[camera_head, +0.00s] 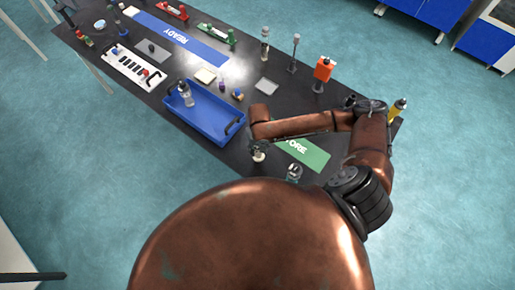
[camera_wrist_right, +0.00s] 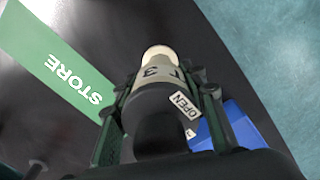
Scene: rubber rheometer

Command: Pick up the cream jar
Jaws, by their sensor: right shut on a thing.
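The cream jar (camera_wrist_right: 158,72) is in the right wrist view, between the fingers of my right gripper (camera_wrist_right: 163,92). It has a pale end, a light label with dark print, a dark part nearest the camera and an "OPEN" tag. My right gripper is shut on it. In the head view my right gripper (camera_head: 257,145) points down at the table's near edge, just right of the blue tray, with the pale end of the jar (camera_head: 259,157) showing below it. I cannot tell whether the jar touches the table. My left gripper is not in view.
A blue tray (camera_head: 207,126) holding a bottle lies to the left. The green STORE mat (camera_head: 314,157) lies to the right, partly behind my arm. A small jar (camera_head: 294,172) stands at the near edge. An orange-topped item (camera_head: 323,69) and a yellow bottle (camera_head: 397,110) stand beyond.

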